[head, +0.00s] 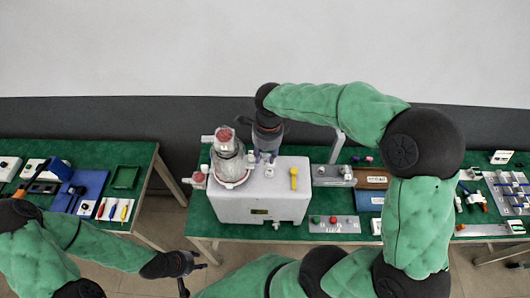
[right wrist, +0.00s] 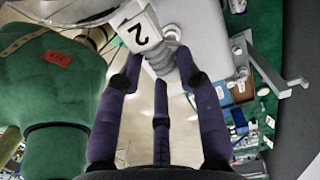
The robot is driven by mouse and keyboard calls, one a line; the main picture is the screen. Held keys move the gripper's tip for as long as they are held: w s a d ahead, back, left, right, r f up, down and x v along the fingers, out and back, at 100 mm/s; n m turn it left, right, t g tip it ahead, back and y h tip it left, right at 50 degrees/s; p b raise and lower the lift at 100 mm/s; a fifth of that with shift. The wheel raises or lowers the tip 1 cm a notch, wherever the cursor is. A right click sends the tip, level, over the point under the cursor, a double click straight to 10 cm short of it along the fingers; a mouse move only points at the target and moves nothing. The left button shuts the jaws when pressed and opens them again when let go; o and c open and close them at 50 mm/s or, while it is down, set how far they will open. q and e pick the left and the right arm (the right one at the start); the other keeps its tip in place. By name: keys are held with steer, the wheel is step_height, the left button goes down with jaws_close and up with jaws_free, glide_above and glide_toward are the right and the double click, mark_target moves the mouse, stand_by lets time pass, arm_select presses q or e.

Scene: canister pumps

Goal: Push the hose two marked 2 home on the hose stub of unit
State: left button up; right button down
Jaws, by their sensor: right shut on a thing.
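The unit is a pale grey box (head: 260,205) on the green bench, with a clear canister (head: 228,158) at its left end. My right gripper (head: 266,156) is over the unit's back edge, just right of the canister. In the right wrist view its fingers (right wrist: 160,76) are shut on a grey ribbed hose (right wrist: 162,62) with a white tag (right wrist: 139,37) marked 2, upside down. The hose stub is not clearly visible, and I cannot tell whether the hose touches it. My left gripper (head: 194,262) is low, in front of the gap between the benches, apart from the unit.
A yellow handle (head: 294,178) and a white knob (head: 269,172) stand on the unit's top. A grey tray (head: 334,225) with coloured knobs lies to its right. The left bench (head: 90,155) holds tools and trays. My right arm covers part of the right bench.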

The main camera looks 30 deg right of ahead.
mark_target(265, 162)
steer(key=shift+f+b, duration=1.55)
steer(key=shift+f, duration=0.75)
steer(key=shift+f+b, duration=1)
steer(key=shift+f, duration=0.1)
stand_by(0.8)
steer(key=c, duration=0.8)
jaws_free()
steer(key=shift+o, duration=0.2)
steer(key=shift+r, duration=0.15)
steer(key=r, duration=1.1)
steer(key=shift+s+d+r, duration=0.15)
steer(key=shift+d+r, duration=0.2)
steer(key=shift+d, duration=0.05)
